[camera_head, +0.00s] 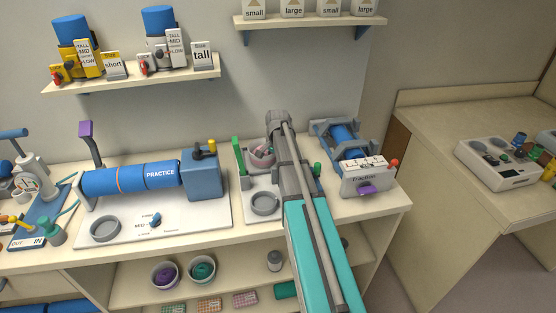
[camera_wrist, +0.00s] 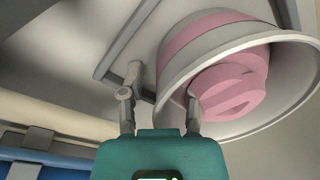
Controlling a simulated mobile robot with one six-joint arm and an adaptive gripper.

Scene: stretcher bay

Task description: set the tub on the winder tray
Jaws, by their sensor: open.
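The tub (camera_head: 259,163) is pink with a pale rim and sits on the left back part of the pale winder tray (camera_head: 251,185), partly hidden by my arm. In the wrist view the tub (camera_wrist: 176,62) is large at the right, with a pink roll (camera_wrist: 229,90) inside. My gripper (camera_wrist: 163,82) is open. Its left finger is outside the tub wall and its right finger overlaps the rim and opening, so the wall lies between them. I cannot tell whether either finger touches. In the head view my arm hides most of the gripper.
A grey ring (camera_head: 265,203) lies at the tray's front, and a green post (camera_head: 238,157) stands at its left. A blue practice roll (camera_head: 130,178) is left. A traction device (camera_head: 368,178) is right.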

